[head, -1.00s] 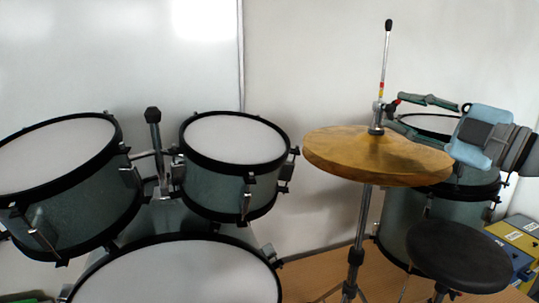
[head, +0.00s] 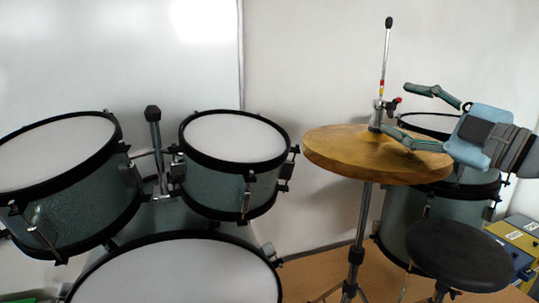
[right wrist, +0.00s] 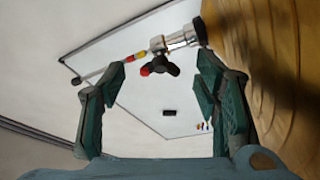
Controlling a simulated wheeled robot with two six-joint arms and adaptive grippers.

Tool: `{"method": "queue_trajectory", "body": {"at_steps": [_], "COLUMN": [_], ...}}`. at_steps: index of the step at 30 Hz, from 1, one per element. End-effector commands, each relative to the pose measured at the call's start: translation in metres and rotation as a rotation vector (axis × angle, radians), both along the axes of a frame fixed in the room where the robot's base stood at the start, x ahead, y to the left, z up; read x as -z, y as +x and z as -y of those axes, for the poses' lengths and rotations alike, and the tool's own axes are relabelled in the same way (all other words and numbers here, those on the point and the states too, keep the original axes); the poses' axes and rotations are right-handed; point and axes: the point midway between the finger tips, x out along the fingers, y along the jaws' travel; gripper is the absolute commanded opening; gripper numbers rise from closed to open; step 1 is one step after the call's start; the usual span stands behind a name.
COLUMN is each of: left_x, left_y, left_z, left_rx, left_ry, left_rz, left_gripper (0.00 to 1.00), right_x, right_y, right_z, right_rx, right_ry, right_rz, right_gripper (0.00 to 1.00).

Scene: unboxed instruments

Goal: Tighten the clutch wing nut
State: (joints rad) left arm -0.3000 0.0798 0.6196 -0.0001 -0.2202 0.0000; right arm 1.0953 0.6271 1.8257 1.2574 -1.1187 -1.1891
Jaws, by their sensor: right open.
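The clutch wing nut (head: 395,102) sits on the side of the clutch on the hi-hat rod, above the cymbals. In the right wrist view the wing nut (right wrist: 160,68) is dark with red on one wing. My right gripper (head: 397,109) comes from the right and is open. In the right wrist view its two green fingers (right wrist: 161,72) stand wide apart, with the wing nut showing in the gap and neither finger touching it. The hi-hat cymbals (head: 340,155) are brass-coloured; the lower finger is just above their top in the head view. My left gripper is not in view.
Two tom drums (head: 235,190) and a bass drum (head: 180,275) stand at left and centre. A floor tom (head: 420,215) and a black stool (head: 460,255) are behind and below my right arm. Blue and yellow boxes (head: 520,240) sit at the far right.

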Motion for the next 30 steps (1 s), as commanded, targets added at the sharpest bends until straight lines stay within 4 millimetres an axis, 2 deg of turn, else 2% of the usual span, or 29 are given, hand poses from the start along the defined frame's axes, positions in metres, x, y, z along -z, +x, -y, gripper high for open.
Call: {"method": "queue_trajectory", "body": {"at_steps": [8,18,22,30], "left_x": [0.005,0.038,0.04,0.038], "left_y": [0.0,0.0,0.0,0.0], "left_z": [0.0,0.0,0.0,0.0], "left_rx": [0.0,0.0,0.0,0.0], "left_ry": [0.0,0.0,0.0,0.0], "left_rz": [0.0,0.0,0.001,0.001], "left_gripper": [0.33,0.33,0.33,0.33], "right_x": [0.002,0.012,0.011,0.009], "right_y": [-0.004,-0.041,-0.047,-0.047], "right_z": [0.003,0.032,0.036,0.036], "right_rx": [0.0,0.003,0.001,0.0], "right_ry": [-0.002,-0.003,-0.002,-0.001], "right_rz": [0.001,0.001,0.001,0.001], "right_gripper": [0.57,0.57,0.57,0.57]}}
